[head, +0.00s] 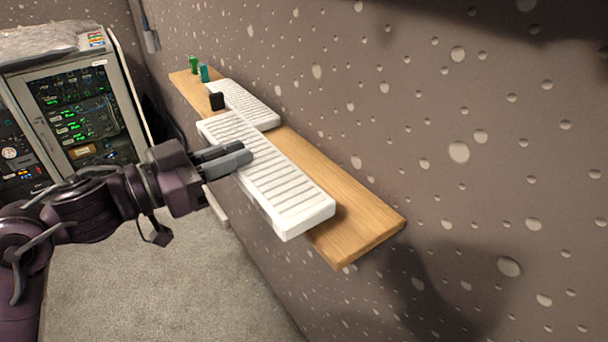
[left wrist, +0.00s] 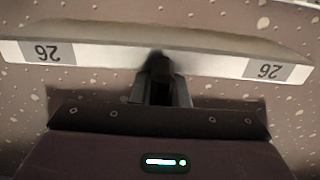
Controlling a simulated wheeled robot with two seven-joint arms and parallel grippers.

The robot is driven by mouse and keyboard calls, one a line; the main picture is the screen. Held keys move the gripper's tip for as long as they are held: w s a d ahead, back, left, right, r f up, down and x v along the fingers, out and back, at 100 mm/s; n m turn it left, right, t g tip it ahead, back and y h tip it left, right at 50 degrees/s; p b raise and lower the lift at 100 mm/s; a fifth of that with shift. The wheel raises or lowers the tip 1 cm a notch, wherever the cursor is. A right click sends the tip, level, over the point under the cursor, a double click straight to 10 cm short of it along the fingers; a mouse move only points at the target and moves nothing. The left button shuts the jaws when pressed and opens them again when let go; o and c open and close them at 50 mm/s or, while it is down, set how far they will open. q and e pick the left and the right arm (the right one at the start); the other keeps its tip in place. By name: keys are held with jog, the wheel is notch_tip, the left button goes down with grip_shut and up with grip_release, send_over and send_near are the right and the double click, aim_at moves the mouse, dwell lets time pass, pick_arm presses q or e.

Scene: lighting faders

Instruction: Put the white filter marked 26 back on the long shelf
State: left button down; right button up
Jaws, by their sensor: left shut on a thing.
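The white filter (head: 290,196) is a long flat panel with slats. It also shows in the left wrist view (left wrist: 110,54), with grey labels marked 26 upside down near both ends. My left gripper (head: 240,158) is shut on the filter at the middle of its near long edge. The filter is over the front part of the long wooden shelf (head: 368,222) and sticks out past its near edge. I cannot tell whether it touches the shelf. My right gripper is not in view.
Another white slatted panel (head: 254,107) lies farther back on the shelf, with a small black object (head: 217,101) by it. Green (head: 194,65) and teal (head: 204,73) items stand at the far end. An equipment rack (head: 80,115) stands at left. The shelf's near right end is bare.

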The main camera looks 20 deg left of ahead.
pick_arm(q)
jog(key=x, duration=0.4)
jog(key=f+p+x, duration=0.1)
jog(key=x, duration=0.3)
jog(key=f+p+x, duration=0.1)
jog(key=x, duration=0.3)
jog(key=shift+d+f, duration=0.2)
jog(key=shift+d, duration=0.15)
notch_tip(320, 180, down, 4)
jog(key=shift+r+p, duration=0.2)
jog(key=shift+p, duration=0.15)
jog(key=shift+w+f+p, duration=0.15)
jog(key=shift+f+p, duration=0.15)
jog(key=shift+f, duration=0.15)
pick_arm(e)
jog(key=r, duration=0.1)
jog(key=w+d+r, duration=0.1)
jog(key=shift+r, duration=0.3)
pick_arm(q)
jog(key=shift+f, duration=0.1)
jog(key=shift+f, duration=0.15)
jog(key=c, duration=1.4)
grip_release()
jog(key=shift+f, duration=0.1)
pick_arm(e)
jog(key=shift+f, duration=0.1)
